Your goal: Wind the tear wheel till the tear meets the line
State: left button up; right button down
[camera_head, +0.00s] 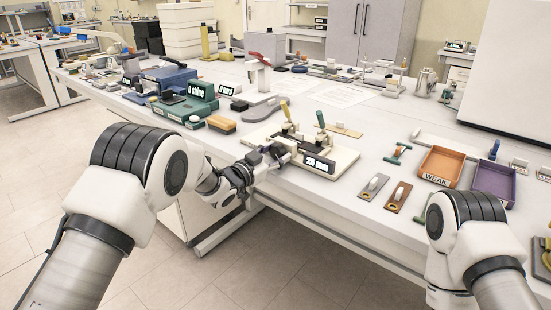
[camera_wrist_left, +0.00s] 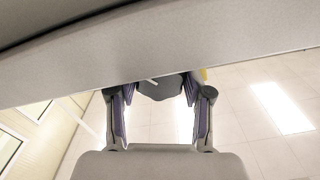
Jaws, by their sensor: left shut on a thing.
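The tear tester (camera_head: 346,157) is a cream device at the front edge of the bench, with a dark display (camera_head: 318,164) and two levers, one yellow-topped and one green-topped. My left gripper (camera_head: 270,157) is at its left end, shut on a dark grey rounded part that looks like the tear wheel. In the left wrist view the dark wheel (camera_wrist_left: 159,88) sits between the two fingers (camera_wrist_left: 160,108), with a small pale mark on it. The tear and the line cannot be made out, and the display digits are too small to read. My right gripper is out of view.
An orange tray (camera_head: 441,166) labelled WEAK and a purple tray (camera_head: 494,181) lie at the right. Two small plates with pale pieces lie in front of them. Some bench between tester and trays is clear.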

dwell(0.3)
pick_arm(q)
jog(key=o, duration=1.2)
jog(key=shift+c, duration=0.2)
jog(key=v, duration=1.2)
